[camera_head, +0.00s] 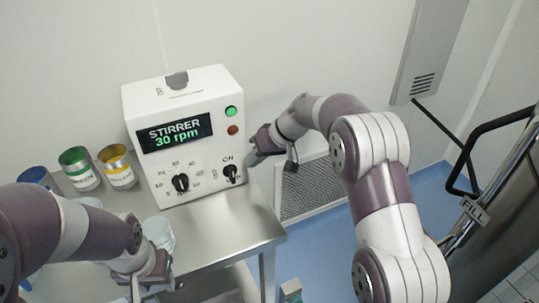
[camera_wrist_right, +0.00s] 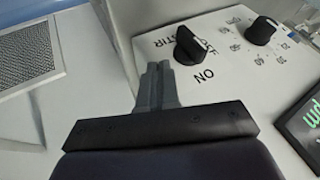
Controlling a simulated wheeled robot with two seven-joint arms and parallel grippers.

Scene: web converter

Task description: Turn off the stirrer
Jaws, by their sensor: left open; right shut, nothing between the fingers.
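The white stirrer control box (camera_head: 190,140) stands on the metal table; its display (camera_head: 175,133) reads "STIRRER 30 rpm". A green lamp (camera_head: 231,111) looks lit above a dull red-brown lamp (camera_head: 233,130). The black stirrer switch (camera_head: 230,172) is at the panel's lower right, below "ON"; it also shows in the right wrist view (camera_wrist_right: 190,45) beside STIR, OFF and ON labels. My right gripper (camera_head: 257,158) is shut and empty, its tips (camera_wrist_right: 157,72) close to the switch; contact cannot be told. My left gripper (camera_head: 150,288) is open at the lower left.
A numbered dial (camera_head: 180,183) sits left of the switch. Green (camera_head: 79,168) and yellow (camera_head: 117,166) cans and a blue one (camera_head: 36,177) stand left of the box. A pale cup (camera_head: 159,232) is near my left gripper. The table's right part (camera_head: 240,225) is clear.

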